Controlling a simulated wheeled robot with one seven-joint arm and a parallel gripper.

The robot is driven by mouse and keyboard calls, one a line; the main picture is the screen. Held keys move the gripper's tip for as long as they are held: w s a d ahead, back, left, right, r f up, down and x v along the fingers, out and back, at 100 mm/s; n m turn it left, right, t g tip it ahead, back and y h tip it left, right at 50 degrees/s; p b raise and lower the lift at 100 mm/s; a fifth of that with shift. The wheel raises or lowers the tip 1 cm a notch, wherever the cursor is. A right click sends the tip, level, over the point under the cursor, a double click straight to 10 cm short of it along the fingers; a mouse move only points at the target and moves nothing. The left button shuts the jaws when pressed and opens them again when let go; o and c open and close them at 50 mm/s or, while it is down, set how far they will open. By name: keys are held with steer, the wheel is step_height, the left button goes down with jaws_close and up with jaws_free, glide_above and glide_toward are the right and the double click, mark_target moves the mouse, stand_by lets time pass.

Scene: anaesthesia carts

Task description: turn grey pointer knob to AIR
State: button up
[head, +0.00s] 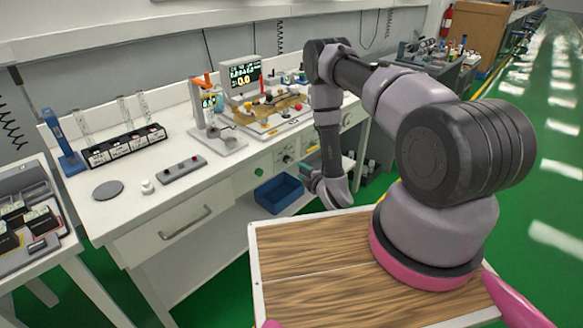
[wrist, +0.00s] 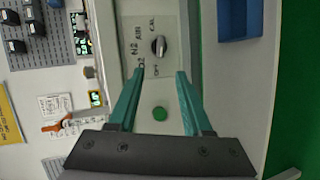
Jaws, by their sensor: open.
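The grey pointer knob (wrist: 158,45) is on a pale panel (wrist: 130,20) in the wrist view. The knob's pointer is too small to read for certain. In the head view the knob (head: 287,158) is small on the front of the white bench. My gripper (wrist: 160,72) is open, its two teal fingers apart and empty. In the picture its tips are just below the knob, one to each side, and apart from it.
A green round button (wrist: 160,113) is on the panel between my fingers in the wrist view. A blue bin (head: 278,193) stands below the panel on the lower shelf. The white bench (head: 160,205) carries instruments, a monitor (head: 241,75) and a rack of black boxes (head: 125,146).

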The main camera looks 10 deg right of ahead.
mark_target(288, 162)
steer(key=x, duration=1)
steer(key=shift+w+f, duration=0.1)
steer(key=shift+w, duration=0.2)
jaws_close()
